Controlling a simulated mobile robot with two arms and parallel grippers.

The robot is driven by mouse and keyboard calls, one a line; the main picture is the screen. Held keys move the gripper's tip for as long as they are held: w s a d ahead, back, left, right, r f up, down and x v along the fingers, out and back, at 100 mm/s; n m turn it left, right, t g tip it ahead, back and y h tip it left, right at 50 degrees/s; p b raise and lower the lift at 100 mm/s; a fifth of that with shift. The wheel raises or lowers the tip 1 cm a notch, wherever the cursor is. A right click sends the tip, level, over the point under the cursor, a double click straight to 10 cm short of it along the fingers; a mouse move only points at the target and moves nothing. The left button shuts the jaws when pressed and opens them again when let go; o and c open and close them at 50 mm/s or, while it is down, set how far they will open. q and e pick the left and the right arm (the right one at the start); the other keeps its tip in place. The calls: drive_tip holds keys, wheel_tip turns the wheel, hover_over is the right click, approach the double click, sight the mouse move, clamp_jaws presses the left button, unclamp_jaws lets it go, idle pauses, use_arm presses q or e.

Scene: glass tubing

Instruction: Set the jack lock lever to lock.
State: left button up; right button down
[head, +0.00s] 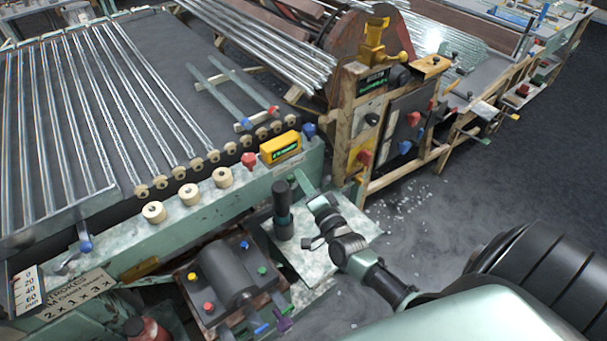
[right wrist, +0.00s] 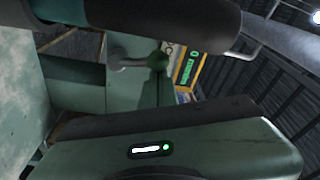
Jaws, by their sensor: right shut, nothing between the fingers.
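A lever with a grey arm and a dark green ball knob (right wrist: 157,60) sticks out from a pale green panel in the right wrist view. I take it for the jack lock lever; I cannot make it out in the head view. A black upright cylinder with a teal band (head: 282,210) stands on the pale green plate in the head view. My right gripper (head: 316,203) is shut and empty just right of this cylinder. Its green housing (right wrist: 210,150) fills the lower part of the right wrist view. My left gripper is not in view.
A yellow box with a green display (head: 281,148) sits on the machine's edge behind my gripper. A motor-like grey block (head: 225,275) with coloured buttons stands at front left. Glass tubes (head: 130,85) lie on the rollers at the left. A wooden-framed control stand (head: 375,100) is behind.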

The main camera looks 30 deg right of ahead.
drive_tip(key=shift+s+a+n, duration=0.1)
drive_tip(key=shift+a+n, duration=0.2)
drive_tip(key=shift+n, duration=0.3)
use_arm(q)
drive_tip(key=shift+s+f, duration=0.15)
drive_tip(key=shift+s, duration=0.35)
use_arm(e)
drive_tip(key=shift+a+f+n, duration=0.1)
drive_tip(key=shift+a+n, duration=0.1)
drive_tip(key=shift+n, duration=0.2)
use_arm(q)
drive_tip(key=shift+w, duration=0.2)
